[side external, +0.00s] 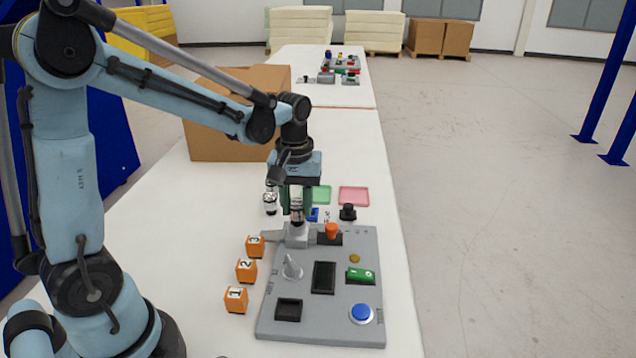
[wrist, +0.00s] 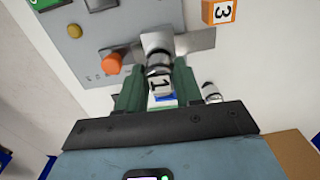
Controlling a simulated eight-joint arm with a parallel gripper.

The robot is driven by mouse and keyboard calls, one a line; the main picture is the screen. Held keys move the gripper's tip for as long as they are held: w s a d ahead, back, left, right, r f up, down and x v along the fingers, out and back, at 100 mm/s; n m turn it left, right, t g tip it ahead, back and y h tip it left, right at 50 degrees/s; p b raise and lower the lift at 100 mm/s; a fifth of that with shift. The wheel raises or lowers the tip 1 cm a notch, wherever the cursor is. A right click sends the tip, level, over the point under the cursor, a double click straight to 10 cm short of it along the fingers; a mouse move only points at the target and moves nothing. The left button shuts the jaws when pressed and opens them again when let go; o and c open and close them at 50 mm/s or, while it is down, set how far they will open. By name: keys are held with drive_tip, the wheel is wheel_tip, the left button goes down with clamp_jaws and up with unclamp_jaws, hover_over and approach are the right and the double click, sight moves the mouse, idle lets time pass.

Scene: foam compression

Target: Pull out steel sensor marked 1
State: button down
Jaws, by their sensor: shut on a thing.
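The steel sensor marked 1 (wrist: 160,82) is between the green fingers of my gripper (wrist: 159,92) in the wrist view, with its number facing the camera. In the side view my gripper (side external: 297,208) points down over the grey holder block (side external: 296,235) at the back left of the grey panel (side external: 330,245). The sensor (side external: 297,217) stands upright at this holder, partly covered by the fingers. Its lower end meets the block in the picture; I cannot tell how deep it sits.
Another steel sensor (side external: 270,204) stands left of my gripper. Orange numbered blocks (side external: 246,270) line the panel's left side. An orange knob (side external: 331,231) is close on the right. Green (side external: 321,194) and pink (side external: 354,196) trays and a black knob (side external: 348,211) lie behind the panel.

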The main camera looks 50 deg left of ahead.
sight(297, 202)
drive_tip(key=shift+r, duration=2.35)
